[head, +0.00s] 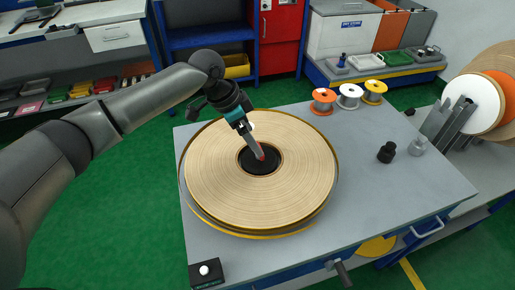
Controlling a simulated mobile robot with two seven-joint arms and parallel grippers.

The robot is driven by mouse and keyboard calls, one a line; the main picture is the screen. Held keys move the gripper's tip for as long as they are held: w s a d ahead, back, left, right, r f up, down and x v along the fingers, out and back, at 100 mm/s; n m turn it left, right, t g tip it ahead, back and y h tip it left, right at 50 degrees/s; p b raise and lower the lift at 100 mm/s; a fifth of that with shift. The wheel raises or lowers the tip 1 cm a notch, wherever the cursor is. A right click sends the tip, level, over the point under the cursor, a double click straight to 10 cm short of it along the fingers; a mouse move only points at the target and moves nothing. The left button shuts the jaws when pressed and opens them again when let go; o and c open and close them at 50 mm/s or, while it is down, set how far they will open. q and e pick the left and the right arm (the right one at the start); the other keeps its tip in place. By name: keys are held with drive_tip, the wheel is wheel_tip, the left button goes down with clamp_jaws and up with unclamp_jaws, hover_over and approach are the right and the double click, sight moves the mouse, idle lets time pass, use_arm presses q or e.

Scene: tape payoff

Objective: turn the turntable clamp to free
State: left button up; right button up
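A turntable (184,193) with a yellow rim carries a large pale tape roll (215,190) on the workbench. A dark hub (258,166) sits in the roll's centre. My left gripper (259,154) reaches down over the hub; a small red part shows at its fingertips. I cannot tell whether the fingers touch it or whether they are open. A black box with a white knob (204,270) sits at the bench's front left corner, apart from the gripper. I cannot tell which part is the clamp.
Orange, white and yellow spools (349,96) stand at the bench's back edge. A small black object (387,152) and a grey one (418,145) stand at the right. A dark handle (343,274) juts out at the front edge. The bench's right part is mostly clear.

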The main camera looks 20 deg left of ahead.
use_arm(q)
drive_tip(key=b+x, duration=0.1)
drive_tip(key=x, duration=0.3)
drive_tip(key=shift+w+d+f, duration=0.1)
drive_tip(key=shift+w+f, duration=0.05)
drive_tip(key=shift+f, duration=0.1)
use_arm(e)
drive_tip(key=w+d, duration=0.1)
drive_tip(key=w+d+f, duration=0.1)
drive_tip(key=w, duration=0.1)
drive_tip(key=shift+t, duration=0.3)
use_arm(q)
drive_tip(key=c, duration=1.4)
use_arm(e)
drive_tip(key=shift+s+a, duration=0.2)
drive_tip(key=shift+s, duration=0.15)
